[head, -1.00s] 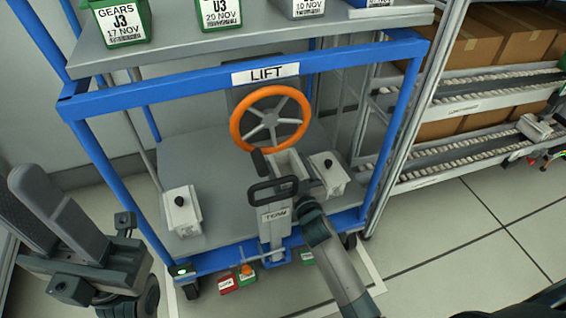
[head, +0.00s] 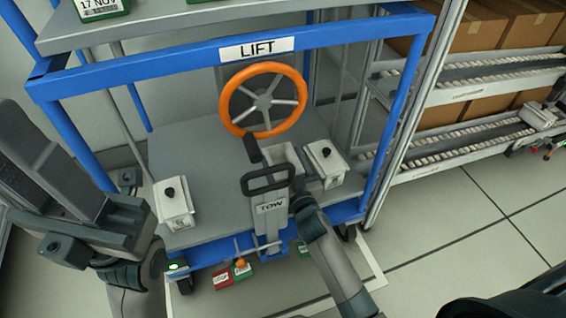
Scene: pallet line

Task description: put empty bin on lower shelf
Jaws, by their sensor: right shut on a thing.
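The cart's lower shelf (head: 205,150) is a grey deck inside a blue frame, with a clear bare area. Green bins with white labels stand on the upper shelf (head: 170,28); the nearest bin (head: 100,8) is cut off by the top edge. I cannot tell whether any bin is empty. My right gripper (head: 288,184) is at the dark tow handle (head: 262,187) and shut on it; its fingertips are mostly hidden. My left gripper (head: 45,160) is at the left edge, with its two dark fingers apart and empty.
An orange handwheel (head: 228,98) stands behind the tow handle. Pale blocks with black knobs (head: 175,208) sit on the deck. Small red (head: 222,277) and green items show low at the cart's front. Roller racks (head: 470,72) with cartons stand right. Tiled floor is clear at the right.

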